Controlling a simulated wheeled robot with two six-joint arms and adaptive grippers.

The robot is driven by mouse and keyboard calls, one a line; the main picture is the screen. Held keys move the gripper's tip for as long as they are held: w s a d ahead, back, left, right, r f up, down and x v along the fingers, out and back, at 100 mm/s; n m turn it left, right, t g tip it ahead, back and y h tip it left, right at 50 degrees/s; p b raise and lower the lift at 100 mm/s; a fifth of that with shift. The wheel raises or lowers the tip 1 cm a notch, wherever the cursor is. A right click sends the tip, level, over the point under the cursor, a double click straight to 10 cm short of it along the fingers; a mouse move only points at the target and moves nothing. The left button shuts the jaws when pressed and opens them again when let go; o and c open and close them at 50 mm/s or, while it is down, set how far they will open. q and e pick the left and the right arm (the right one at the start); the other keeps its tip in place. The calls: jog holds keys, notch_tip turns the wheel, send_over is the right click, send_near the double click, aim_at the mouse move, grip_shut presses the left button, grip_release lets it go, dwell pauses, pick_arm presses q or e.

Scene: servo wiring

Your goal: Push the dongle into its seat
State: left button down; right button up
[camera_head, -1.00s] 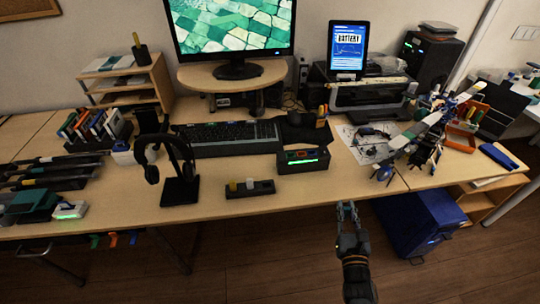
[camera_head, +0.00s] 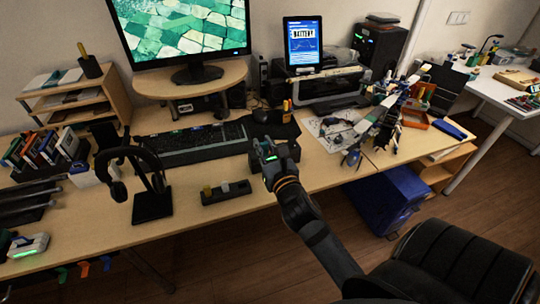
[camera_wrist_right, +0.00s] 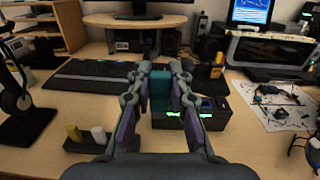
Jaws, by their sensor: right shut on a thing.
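My right gripper (camera_head: 265,150) is over the black box near the desk's front edge. In the right wrist view its fingers (camera_wrist_right: 160,72) are shut on a teal block, which I take for the dongle (camera_wrist_right: 160,92), standing upright between them. The black box (camera_wrist_right: 208,118) with green lights is just beyond and below it, partly hidden by the right finger. I cannot tell how deep the dongle sits in the box. My left gripper is not in view.
A small black holder (camera_head: 226,192) with a yellow and a whitish piece lies to the left. A keyboard (camera_head: 190,142) is behind, a headphone stand (camera_head: 152,205) further left. A sheet with tools (camera_head: 328,128) lies to the right.

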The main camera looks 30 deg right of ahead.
jog(key=shift+m+h, duration=0.3)
jog(key=w+d+f, duration=0.2)
jog(key=w+d, duration=0.1)
jog(key=w+d+f+b, duration=0.1)
jog(key=w+d+f, duration=0.1)
jog(key=w+d, duration=0.1)
jog(key=w+d+f+b, duration=0.1)
jog(key=w+d+f, duration=0.2)
jog(key=shift+w+d, duration=0.1)
jog(key=shift+w, duration=0.3)
jog(key=f+b, duration=0.1)
jog(key=f, duration=0.1)
jog(key=f+b, duration=0.1)
jog(key=shift+w+d+f, duration=0.1)
jog(key=shift+w+f, duration=0.1)
jog(key=shift+f, duration=0.2)
jog(key=shift+r, duration=0.1)
jog(key=o, duration=0.9)
jog(key=v, duration=1.2)
jog(key=shift+s+r, duration=0.1)
